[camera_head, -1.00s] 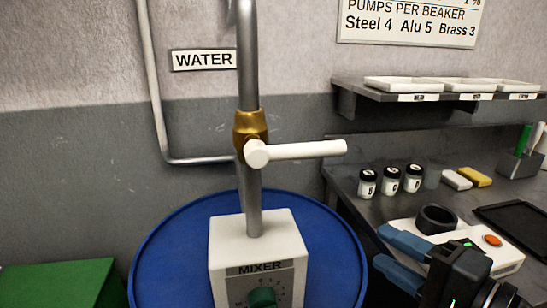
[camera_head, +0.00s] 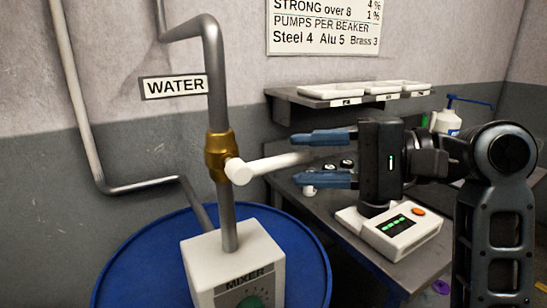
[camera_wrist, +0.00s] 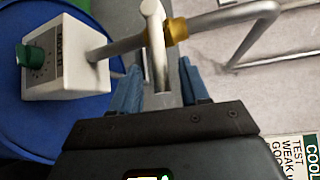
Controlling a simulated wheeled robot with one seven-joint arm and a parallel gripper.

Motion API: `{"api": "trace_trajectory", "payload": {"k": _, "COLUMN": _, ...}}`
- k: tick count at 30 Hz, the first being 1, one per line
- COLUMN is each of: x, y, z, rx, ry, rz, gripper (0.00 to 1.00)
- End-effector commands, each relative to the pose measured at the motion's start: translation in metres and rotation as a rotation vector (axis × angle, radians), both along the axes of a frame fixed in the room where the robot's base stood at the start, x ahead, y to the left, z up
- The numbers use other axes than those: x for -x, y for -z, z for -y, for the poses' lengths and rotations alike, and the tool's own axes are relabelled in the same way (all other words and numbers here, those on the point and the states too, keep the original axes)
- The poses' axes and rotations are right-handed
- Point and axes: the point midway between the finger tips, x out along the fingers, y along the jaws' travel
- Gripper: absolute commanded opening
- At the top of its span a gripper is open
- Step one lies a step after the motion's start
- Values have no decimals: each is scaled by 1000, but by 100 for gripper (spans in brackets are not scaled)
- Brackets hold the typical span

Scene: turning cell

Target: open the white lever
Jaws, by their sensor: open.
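The white lever (camera_head: 270,165) sticks out to the right from a brass valve (camera_head: 219,155) on the grey water pipe. It lies crosswise to the pipe. My gripper (camera_head: 325,159) is open, with blue fingers pointing left toward the lever. The lever's free end reaches close to the fingertips, at a height between them. In the wrist view the lever (camera_wrist: 157,60) points down the picture between the two fingers (camera_wrist: 160,82). I cannot tell whether either finger touches it. The brass valve (camera_wrist: 178,31) is beyond the fingertips there.
A white mixer box (camera_head: 236,265) stands below the valve on a blue drum (camera_head: 130,270). A bench to the right carries a white device (camera_head: 390,232) under my gripper. A shelf (camera_head: 345,98) with white trays hangs behind.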

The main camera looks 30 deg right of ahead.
Motion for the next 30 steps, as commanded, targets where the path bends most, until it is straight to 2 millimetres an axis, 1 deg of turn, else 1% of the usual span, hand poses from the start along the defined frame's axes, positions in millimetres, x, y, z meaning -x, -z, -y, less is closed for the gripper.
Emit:
{"api": "trace_trajectory", "payload": {"k": 3, "x": -13, "y": 2, "z": -14, "rx": -1, "ry": -3, "rz": -2, "gripper": 45}}
{"api": "trace_trajectory", "payload": {"k": 9, "x": -30, "y": 6, "z": -30, "rx": -1, "ry": -1, "rz": -1, "gripper": 45}}
{"api": "trace_trajectory", "payload": {"k": 14, "x": -35, "y": 7, "z": -35, "rx": 0, "ry": 0, "rz": 0, "gripper": 45}}
{"api": "trace_trajectory", "payload": {"k": 21, "x": -35, "y": 7, "z": -36, "rx": 0, "ry": 1, "rz": 1, "gripper": 44}}
{"api": "trace_trajectory", "payload": {"k": 30, "x": -35, "y": 7, "z": -35, "rx": 0, "ry": 1, "rz": 1, "gripper": 16}}
